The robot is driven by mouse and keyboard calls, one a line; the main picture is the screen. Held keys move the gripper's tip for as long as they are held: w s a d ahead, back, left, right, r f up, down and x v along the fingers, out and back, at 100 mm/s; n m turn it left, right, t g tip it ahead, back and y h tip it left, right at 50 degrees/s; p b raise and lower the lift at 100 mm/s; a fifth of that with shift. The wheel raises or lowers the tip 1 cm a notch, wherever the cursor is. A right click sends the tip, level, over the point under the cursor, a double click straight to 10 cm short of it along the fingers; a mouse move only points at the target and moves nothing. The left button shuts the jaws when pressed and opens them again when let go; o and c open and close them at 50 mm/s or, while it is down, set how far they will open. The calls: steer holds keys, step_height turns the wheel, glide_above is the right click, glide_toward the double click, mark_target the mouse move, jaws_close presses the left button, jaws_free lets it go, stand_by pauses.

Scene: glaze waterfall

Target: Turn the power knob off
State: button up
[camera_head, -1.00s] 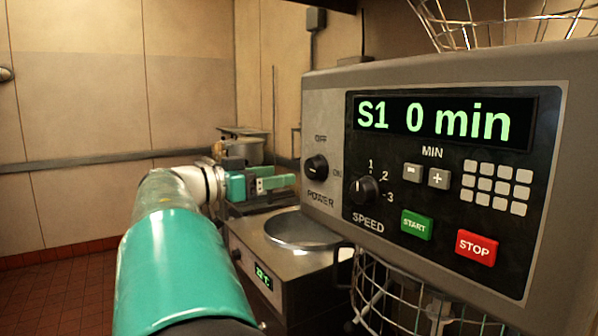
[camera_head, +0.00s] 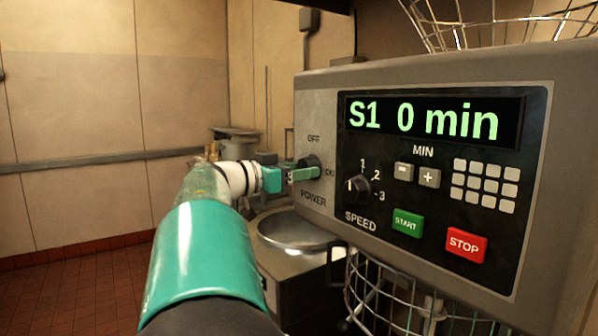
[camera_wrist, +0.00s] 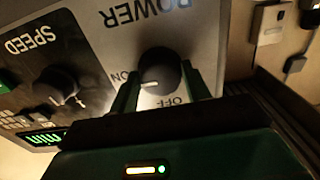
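The black power knob (camera_head: 311,161) is on the left part of the grey control panel (camera_head: 440,70), with OFF printed above it and ON to its right. In the wrist view the knob (camera_wrist: 160,66) sits between the two green fingers, and its white mark points towards the ON label. My gripper (camera_head: 317,172) is at the panel, its fingers on either side of the knob. In the wrist view my gripper (camera_wrist: 160,80) looks open, with small gaps beside the knob. A finger hides the knob's lower part in the head view.
The speed knob (camera_head: 358,188) is close by on the right, with the START button (camera_head: 408,222) and STOP button (camera_head: 466,245) beyond it. The display (camera_head: 435,118) reads S1 0 min. A round metal bowl (camera_head: 295,232) is below the gripper, and a wire guard (camera_head: 385,290) under the panel.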

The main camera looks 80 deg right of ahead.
steer(key=shift+c, duration=1)
steer(key=shift+s+a+r+n, duration=0.1)
steer(key=shift+n, duration=4.4)
steer(key=shift+r+n, duration=0.1)
steer(key=shift+n, duration=4.4)
steer(key=o, duration=1)
